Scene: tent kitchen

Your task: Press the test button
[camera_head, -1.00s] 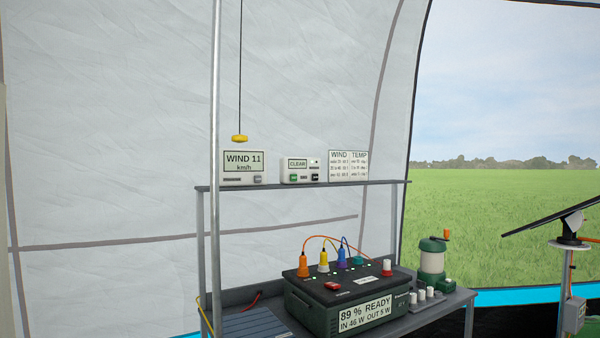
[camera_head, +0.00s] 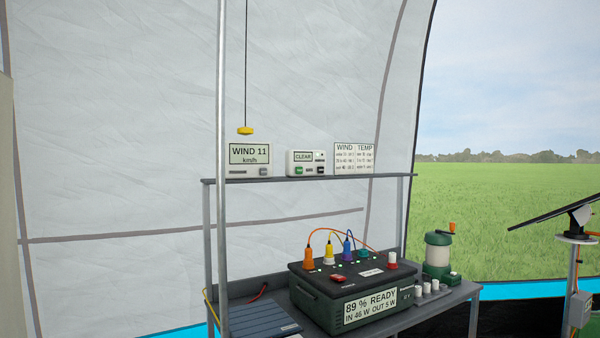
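A white device (camera_head: 306,163) with a small screen reading "CLEAR" stands on the upper shelf. It has a green button (camera_head: 299,170) and a dark button (camera_head: 320,170) on its front; their labels are too small to read. To its left, a white display (camera_head: 250,159) reads "WIND 11 km/h" and has a grey button (camera_head: 263,171). Which button is the test button cannot be told. My gripper does not show in this view.
A green power box (camera_head: 343,298) reading "89 % READY" sits on the lower bench with several coloured plugs. A lantern (camera_head: 437,252) stands right of it, a dark panel (camera_head: 262,321) left. A metal pole (camera_head: 222,200) rises in front of the shelf. A yellow pull knob (camera_head: 245,131) hangs above.

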